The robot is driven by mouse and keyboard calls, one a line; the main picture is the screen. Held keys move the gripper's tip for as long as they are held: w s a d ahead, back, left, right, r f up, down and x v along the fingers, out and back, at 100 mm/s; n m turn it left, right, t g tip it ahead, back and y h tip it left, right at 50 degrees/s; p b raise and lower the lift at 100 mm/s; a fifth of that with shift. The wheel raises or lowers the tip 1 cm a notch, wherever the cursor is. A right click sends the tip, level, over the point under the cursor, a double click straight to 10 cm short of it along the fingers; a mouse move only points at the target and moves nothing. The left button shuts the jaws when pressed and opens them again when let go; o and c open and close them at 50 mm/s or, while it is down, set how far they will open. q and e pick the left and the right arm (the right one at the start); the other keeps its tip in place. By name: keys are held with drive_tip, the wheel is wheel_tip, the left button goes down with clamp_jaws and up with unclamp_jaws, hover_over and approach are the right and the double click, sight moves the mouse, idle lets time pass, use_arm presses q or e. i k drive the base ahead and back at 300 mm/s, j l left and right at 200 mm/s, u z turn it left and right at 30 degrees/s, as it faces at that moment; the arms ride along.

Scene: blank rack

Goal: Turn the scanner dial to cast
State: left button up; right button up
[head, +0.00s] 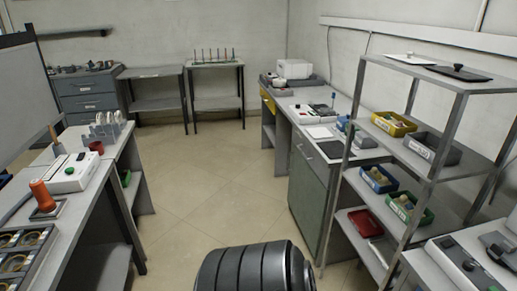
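A grey-white device with a dark control panel and round knobs (469,265) stands on the bench at the lower right, partly cut off by the picture edge. I cannot tell for sure that it is the scanner, and its markings are too small to read. A white box with a green button and a red one (70,172) stands on the left bench. A white machine (294,69) stands on the far right bench; no dial can be made out on it. Neither of my grippers is in view.
The left bench (84,204) also carries an orange-handled tool (42,194) and a compartment tray (22,255). An open metal rack (413,79) with coloured bins stands at right. Tables line the back wall. The tiled floor (215,190) between the benches is clear.

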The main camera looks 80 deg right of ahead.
sight(467, 266)
drive_tip(key=z, duration=4.4)
